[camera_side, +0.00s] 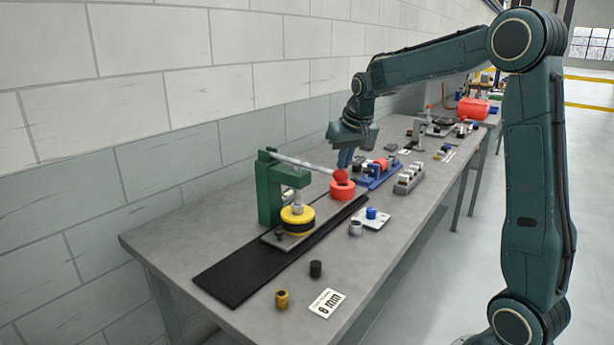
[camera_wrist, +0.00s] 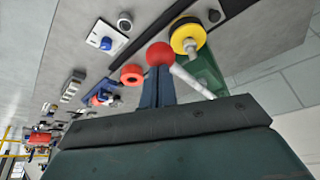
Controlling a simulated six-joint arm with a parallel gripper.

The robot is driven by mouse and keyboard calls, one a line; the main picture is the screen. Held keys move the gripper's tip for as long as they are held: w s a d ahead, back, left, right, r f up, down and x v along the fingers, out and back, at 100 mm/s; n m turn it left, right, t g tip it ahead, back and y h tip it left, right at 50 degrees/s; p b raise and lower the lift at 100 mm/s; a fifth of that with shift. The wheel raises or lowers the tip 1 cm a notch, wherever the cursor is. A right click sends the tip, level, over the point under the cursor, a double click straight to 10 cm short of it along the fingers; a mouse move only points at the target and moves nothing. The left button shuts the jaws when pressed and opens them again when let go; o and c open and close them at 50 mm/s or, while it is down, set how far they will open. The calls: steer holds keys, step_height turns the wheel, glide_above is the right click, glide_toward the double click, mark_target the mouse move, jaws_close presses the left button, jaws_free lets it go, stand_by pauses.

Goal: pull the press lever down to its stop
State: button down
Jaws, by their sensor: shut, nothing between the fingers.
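The press has a green frame (camera_side: 270,190) standing on the bench, also in the wrist view (camera_wrist: 205,72). Its grey lever (camera_side: 305,165) runs from the top of the frame out to a red ball knob (camera_side: 341,176). The lever is raised well above the bench. Under the ram is a yellow and black round piece (camera_side: 298,214). My gripper (camera_side: 345,163) is shut and empty, pointing down just above the knob. In the wrist view the fingertips (camera_wrist: 158,78) end at the knob (camera_wrist: 159,54); I cannot tell whether they touch.
A red ring (camera_side: 343,190) sits below the knob. A black strip (camera_side: 238,278) runs along the bench. A blue fixture (camera_side: 378,174) and a grey block (camera_side: 409,178) stand to the right. A white plate with a blue knob (camera_side: 371,214) and small cylinders lie in front. The wall is behind.

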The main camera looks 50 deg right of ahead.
steer(key=shift+s+f, duration=0.1)
steer(key=shift+f, duration=0.25)
stand_by(0.4)
steer(key=shift+r, duration=0.15)
step_height(320, 180, up, 13)
stand_by(2.2)
stand_by(0.6)
steer(key=s+a+f+n+t, duration=0.1)
steer(key=s+a+f+n, duration=0.15)
steer(key=s+a, duration=0.95)
steer(key=s+a+f+n+y, duration=0.1)
steer(key=s+a+f, duration=0.3)
steer(key=s, duration=0.2)
steer(key=s+a+f+n+y, duration=0.1)
steer(key=s+a+f+n, duration=0.1)
steer(key=s+a+f, duration=0.2)
steer(key=s+f, duration=0.1)
steer(key=s, duration=0.2)
steer(key=shift+a+f+t, duration=0.2)
steer(key=shift+a+t, duration=0.1)
steer(key=shift+a, duration=0.05)
